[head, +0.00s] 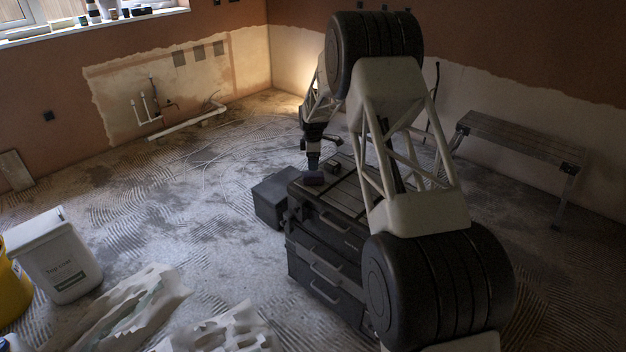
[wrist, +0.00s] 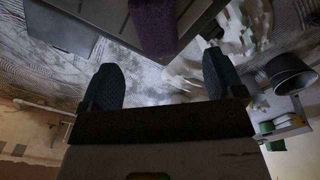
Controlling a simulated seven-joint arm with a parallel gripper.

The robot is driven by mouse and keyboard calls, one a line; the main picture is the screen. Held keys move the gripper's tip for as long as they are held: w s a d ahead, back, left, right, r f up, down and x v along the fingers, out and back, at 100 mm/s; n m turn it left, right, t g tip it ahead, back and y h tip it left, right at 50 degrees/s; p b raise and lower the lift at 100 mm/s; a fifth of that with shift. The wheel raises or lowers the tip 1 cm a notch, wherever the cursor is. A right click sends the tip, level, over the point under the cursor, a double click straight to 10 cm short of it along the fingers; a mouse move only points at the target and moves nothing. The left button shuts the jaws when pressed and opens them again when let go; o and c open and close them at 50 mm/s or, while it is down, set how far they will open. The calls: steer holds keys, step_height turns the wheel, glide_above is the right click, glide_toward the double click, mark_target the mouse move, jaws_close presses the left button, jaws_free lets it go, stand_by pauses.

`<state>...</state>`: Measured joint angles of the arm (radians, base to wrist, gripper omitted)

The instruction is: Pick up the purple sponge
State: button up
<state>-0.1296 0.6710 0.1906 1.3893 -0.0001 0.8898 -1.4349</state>
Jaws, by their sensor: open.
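The purple sponge (head: 313,178) lies on top of the black tool chest (head: 345,225), at the left edge of its lid. In the wrist view the sponge (wrist: 152,27) shows at the top centre, partly cut off by the frame. My gripper (head: 314,163) points down just above the sponge in the head view; whether it touches cannot be told. In the wrist view the two dark fingers (wrist: 163,80) are spread apart with nothing between them, and the sponge lies beyond their tips.
A small dark object (head: 333,167) sits beside the sponge on the lid. A dark box (head: 273,198) stands left of the chest. A bench (head: 520,140) stands at the right.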

mark_target(313, 174)
steer(key=shift+w+f, duration=0.1)
steer(key=shift+f, duration=0.05)
steer(key=shift+f, duration=1.35)
steer(key=shift+w+f, duration=0.1)
steer(key=shift+f, duration=2.5)
steer(key=shift+c, duration=0.3)
steer(key=c, duration=1)
steer(key=shift+r, duration=0.1)
